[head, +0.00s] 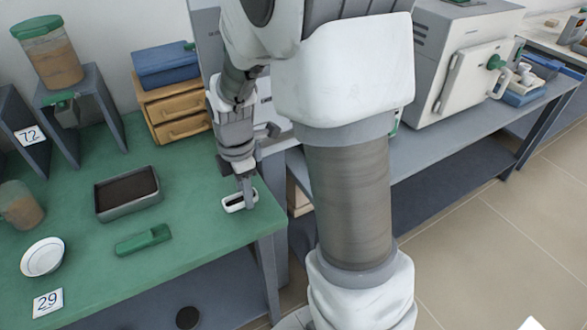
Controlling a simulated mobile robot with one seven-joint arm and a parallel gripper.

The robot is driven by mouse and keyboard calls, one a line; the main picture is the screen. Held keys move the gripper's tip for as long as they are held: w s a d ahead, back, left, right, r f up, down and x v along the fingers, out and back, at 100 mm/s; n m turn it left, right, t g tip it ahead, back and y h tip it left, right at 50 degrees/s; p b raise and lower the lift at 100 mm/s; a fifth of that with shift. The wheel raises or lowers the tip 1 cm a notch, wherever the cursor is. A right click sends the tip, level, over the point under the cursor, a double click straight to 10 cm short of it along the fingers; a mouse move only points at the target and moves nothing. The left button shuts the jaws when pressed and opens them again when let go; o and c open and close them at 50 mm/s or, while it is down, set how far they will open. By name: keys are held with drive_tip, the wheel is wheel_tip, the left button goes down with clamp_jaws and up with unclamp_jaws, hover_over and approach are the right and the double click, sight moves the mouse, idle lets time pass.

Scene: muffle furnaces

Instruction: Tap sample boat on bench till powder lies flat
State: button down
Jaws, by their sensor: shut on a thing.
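The sample boat (233,206) is a small white oblong dish with dark contents, near the right edge of the green bench (190,225). My gripper (245,197) points down at the boat's right end and is shut on it. The boat is at or just above the bench top; I cannot tell whether it touches. The dark powder in it is too small to tell whether it lies flat or heaped.
Wooden drawers (177,113) are behind. A furnace (465,62) stands on the right bench. Bench top is clear around the boat.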

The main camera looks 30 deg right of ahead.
drive_tip(key=shift+r+p, duration=0.55)
drive_tip(key=shift+r, duration=0.4)
drive_tip(key=shift+f, duration=0.1)
wheel_tip(320, 180, down, 4)
drive_tip(key=b, duration=0.2)
drive_tip(key=shift+b, duration=0.4)
drive_tip(key=shift+r+p, duration=2.05)
drive_tip(key=shift+r, duration=0.3)
